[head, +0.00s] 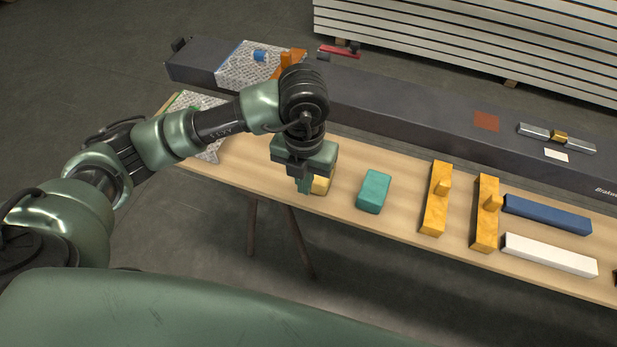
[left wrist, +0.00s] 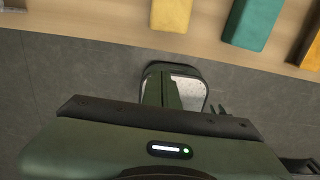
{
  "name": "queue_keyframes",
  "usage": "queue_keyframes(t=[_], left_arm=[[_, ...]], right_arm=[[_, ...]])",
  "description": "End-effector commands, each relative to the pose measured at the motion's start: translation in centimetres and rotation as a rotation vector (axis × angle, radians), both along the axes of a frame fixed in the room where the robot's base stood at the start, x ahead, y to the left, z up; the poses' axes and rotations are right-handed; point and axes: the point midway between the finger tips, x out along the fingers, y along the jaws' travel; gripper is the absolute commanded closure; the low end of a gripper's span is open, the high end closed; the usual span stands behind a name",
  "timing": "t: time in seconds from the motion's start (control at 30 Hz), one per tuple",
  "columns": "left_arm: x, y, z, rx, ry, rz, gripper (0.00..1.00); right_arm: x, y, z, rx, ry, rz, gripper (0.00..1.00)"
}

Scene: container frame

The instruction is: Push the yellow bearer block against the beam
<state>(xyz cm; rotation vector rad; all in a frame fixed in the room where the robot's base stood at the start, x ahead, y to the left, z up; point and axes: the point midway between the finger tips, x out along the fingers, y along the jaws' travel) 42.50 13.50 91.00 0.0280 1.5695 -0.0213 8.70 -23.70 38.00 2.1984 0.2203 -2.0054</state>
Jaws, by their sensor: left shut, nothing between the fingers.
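The yellow bearer block (head: 321,186) lies on the wooden table, mostly hidden behind my left gripper in the head view. In the left wrist view the yellow block (left wrist: 171,12) shows at the top edge, cut off by the frame. The long dark grey beam (head: 420,112) runs along the back of the table. My arm hides the strip between block and beam. My left gripper (head: 304,188) points down, shut and empty, on the block's near side. In the left wrist view its fingers (left wrist: 172,92) appear over the floor, apart from the block in the picture. My right gripper is out of view.
A teal block (head: 373,191) lies right of the yellow one. Further right are two orange pieces with pegs (head: 435,200) (head: 486,214), a blue bar (head: 547,214) and a white bar (head: 549,255). The table's front edge drops to open floor.

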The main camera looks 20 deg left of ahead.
Motion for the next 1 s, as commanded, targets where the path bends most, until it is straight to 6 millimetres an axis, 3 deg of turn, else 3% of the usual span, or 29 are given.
queue_keyframes(t=[0.33,0.4,0.6,1.0], left_arm=[[-0.2,0.0,-7.4,-0.001,0.006,-0.001,1.00],[1.3,-0.1,-7.0,-0.002,-0.001,0.001,1.00],[3.5,-0.2,-7.1,-0.004,0.000,-0.002,1.00],[4.0,-0.2,-7.3,-0.004,0.001,-0.003,1.00]], right_arm=[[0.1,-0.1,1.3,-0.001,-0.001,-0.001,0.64],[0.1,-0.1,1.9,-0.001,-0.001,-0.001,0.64],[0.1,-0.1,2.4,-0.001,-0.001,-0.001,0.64],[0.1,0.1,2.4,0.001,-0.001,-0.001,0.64]])
